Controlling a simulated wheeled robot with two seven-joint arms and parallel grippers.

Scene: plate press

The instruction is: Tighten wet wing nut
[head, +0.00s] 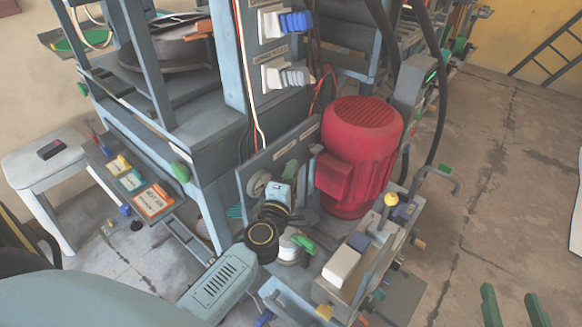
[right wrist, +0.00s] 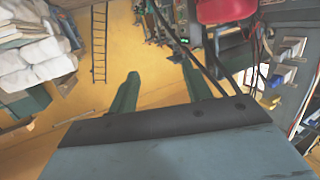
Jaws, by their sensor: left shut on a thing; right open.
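My left arm comes in from the lower left, and my left gripper (head: 281,192) is at the panel on the press's front, beside a pale round knob. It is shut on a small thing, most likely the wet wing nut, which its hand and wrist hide. My right gripper (head: 512,306) shows two dark green fingers spread apart at the lower right, over the floor. It is open and empty. The right wrist view also shows its fingers (right wrist: 155,95), well apart with nothing between them.
A red motor (head: 360,150) stands right of my left gripper. A green lever (head: 303,243) and a white block (head: 341,264) are close below it. Blue and grey switches (head: 294,22) are above. A white stool (head: 45,165) is at left. Open floor (head: 500,190) lies to the right.

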